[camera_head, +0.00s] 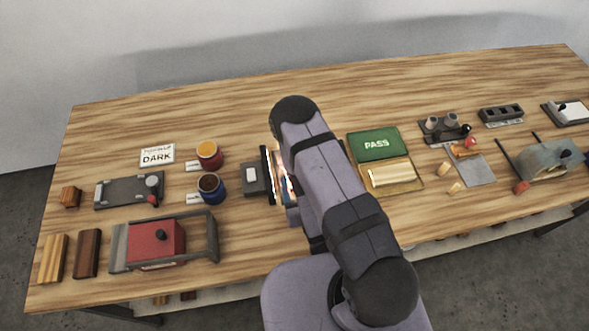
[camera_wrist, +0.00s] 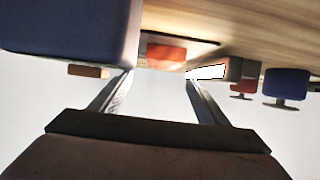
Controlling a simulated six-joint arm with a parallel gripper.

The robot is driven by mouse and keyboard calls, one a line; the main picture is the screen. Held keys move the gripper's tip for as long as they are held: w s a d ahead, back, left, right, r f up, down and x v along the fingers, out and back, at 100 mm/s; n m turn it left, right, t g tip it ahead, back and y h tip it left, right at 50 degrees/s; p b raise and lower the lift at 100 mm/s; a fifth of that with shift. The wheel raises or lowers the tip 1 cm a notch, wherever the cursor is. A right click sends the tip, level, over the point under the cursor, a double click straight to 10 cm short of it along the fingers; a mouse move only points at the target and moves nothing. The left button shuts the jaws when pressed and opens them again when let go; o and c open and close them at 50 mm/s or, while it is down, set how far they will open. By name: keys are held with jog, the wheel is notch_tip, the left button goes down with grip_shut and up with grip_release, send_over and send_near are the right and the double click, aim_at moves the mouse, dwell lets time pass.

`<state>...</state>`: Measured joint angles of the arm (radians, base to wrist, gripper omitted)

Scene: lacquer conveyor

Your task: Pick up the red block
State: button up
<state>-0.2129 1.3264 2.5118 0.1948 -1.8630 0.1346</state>
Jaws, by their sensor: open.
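In the wrist view, a red-orange block (camera_wrist: 166,55) lies on a thin dark plate (camera_wrist: 202,43), beyond and between my fingers. My gripper (camera_wrist: 160,82) is open, its two fingers apart with nothing between them, and the block appears to be ahead of the fingertips. In the head view my arm covers the gripper, and I cannot make out this block there. A larger red box (camera_head: 157,242) with a black knob sits in a grey frame at the front left; I cannot tell whether it is the block meant.
A glowing dark fixture (camera_head: 267,170) stands just left of my arm; a bright strip (camera_wrist: 206,72) shows in the wrist view. A red jar (camera_head: 209,154) and a blue jar (camera_head: 212,188) stand further left. A green PASS pad (camera_head: 375,143) and a gold tray (camera_head: 414,176) lie right.

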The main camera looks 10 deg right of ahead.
jog(key=shift+x, duration=1.1)
jog(key=shift+w+a+f+b, duration=0.1)
jog(key=shift+w+f+b, duration=0.4)
jog(key=shift+w, duration=0.25)
jog(key=shift+w+a+f+b, duration=0.1)
jog(key=shift+w+f+b, duration=0.25)
jog(key=shift+w+f, duration=0.45)
jog(key=shift+w, duration=0.7)
jog(key=c, duration=1.2)
